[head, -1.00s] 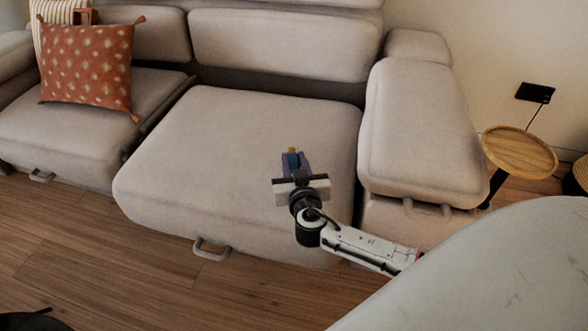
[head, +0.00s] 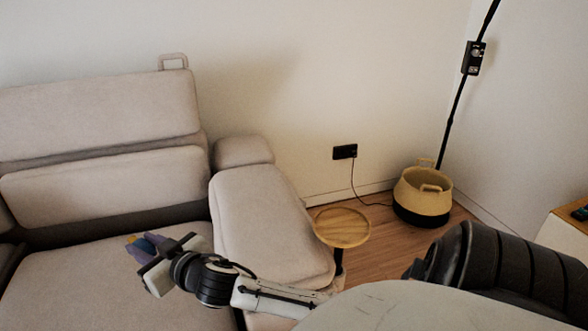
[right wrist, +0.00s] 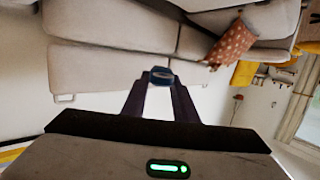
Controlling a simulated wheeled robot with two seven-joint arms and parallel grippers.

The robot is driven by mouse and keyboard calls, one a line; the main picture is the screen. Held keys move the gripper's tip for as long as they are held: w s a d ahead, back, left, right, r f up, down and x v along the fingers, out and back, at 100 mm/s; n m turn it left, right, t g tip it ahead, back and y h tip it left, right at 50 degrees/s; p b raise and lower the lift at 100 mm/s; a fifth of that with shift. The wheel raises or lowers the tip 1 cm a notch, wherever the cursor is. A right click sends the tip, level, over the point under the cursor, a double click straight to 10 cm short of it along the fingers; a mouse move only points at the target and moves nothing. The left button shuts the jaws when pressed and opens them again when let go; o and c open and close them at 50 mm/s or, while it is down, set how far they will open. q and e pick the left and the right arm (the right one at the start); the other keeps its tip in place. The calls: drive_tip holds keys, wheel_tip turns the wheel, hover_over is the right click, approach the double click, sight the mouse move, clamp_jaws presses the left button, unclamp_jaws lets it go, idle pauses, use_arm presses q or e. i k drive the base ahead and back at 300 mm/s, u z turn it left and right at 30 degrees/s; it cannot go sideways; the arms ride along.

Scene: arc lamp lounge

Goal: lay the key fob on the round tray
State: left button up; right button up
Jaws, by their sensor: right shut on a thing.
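The key fob (right wrist: 161,76) is a small blue piece with a paler face, pinched at the fingertips in the right wrist view. My right gripper (head: 143,244) is shut on it, in front of the sofa seat at the lower left of the head view; the purple fingers partly hide the fob there. The round tray (head: 342,227) is a pale wooden disc with a raised rim on a dark stem, right of the sofa arm. It looks empty. My right gripper is well to its left, apart from it. My left gripper is not in view.
The sofa armrest (head: 265,225) stands between my right gripper and the tray. A woven basket (head: 422,193) and a black lamp pole (head: 457,105) stand behind the tray to the right. A cord runs from the wall socket (head: 345,152) behind the tray.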

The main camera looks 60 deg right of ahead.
sight(342, 225)
drive_tip(key=z, duration=0.1)
drive_tip(key=i, duration=0.85)
drive_tip(key=z, duration=1.95)
